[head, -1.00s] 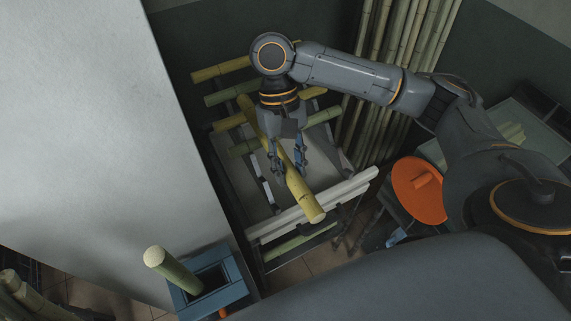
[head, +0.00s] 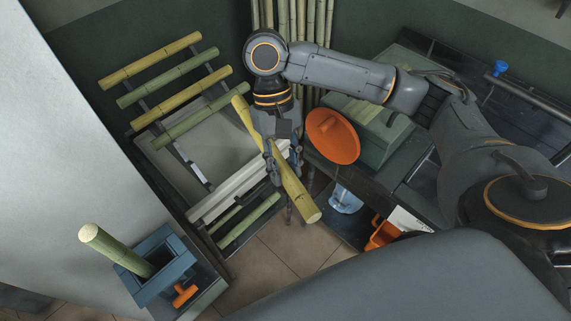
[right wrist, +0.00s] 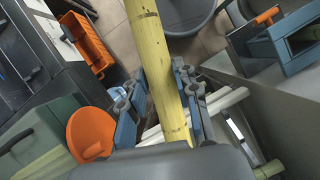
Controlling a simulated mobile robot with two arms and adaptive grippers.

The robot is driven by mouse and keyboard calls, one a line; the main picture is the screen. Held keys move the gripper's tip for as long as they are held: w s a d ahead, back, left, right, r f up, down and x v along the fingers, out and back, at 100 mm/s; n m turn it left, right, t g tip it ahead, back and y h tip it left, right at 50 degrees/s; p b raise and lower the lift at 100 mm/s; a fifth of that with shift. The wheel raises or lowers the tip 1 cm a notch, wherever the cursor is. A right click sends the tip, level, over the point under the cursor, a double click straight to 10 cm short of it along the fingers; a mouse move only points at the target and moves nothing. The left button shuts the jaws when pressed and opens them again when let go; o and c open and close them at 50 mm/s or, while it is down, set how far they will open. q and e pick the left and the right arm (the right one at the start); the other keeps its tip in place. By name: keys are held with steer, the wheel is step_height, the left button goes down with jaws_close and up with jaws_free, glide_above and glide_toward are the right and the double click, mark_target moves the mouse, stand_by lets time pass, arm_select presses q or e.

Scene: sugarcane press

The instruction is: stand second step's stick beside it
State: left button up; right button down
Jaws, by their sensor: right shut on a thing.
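My right gripper (head: 282,162) is shut on a yellow stick (head: 297,195). The stick is tilted, its near end pointing down-right in the head view. The right wrist view shows the stick (right wrist: 150,40) between the two fingers (right wrist: 160,100). The held stick is off the right side of a sloped rack (head: 190,165). On the rack lie, from the back, a yellow stick (head: 150,60), a green one (head: 167,77), another yellow one (head: 180,98) and another green one (head: 202,122). A further green stick (head: 248,220) lies low at the rack's front. My left gripper is out of view.
A green stick (head: 112,249) stands tilted in a blue box (head: 150,285) with an orange handle (head: 185,295). Tall canes (head: 295,25) stand at the back wall. An orange disc (head: 333,136) is beside a green box (head: 372,125) on the right. Tiled floor (head: 290,250) is open in front.

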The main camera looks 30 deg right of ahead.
steer(key=s+a+r+m+g+y+b, duration=0.1)
steer(key=a+m+g+y, duration=0.2)
steer(key=a, duration=0.7)
steer(key=s+a+r+m+g+y, duration=0.1)
steer(key=s+a+m+g+y, duration=0.15)
steer(key=a, duration=0.65)
steer(key=w+a+r+m+t+y+b, duration=0.1)
steer(key=w+a+r+m+t+y, duration=0.45)
steer(key=a+r+m+y, duration=0.75)
steer(key=d+f+n+y+b, duration=0.2)
steer(key=d+f+n+b, duration=0.1)
steer(key=f+b, duration=0.8)
steer(key=shift+w+f, duration=0.35)
steer(key=shift+f, duration=2.2)
steer(key=shift+y, duration=0.25)
steer(key=shift+c, duration=1.7)
jaws_free()
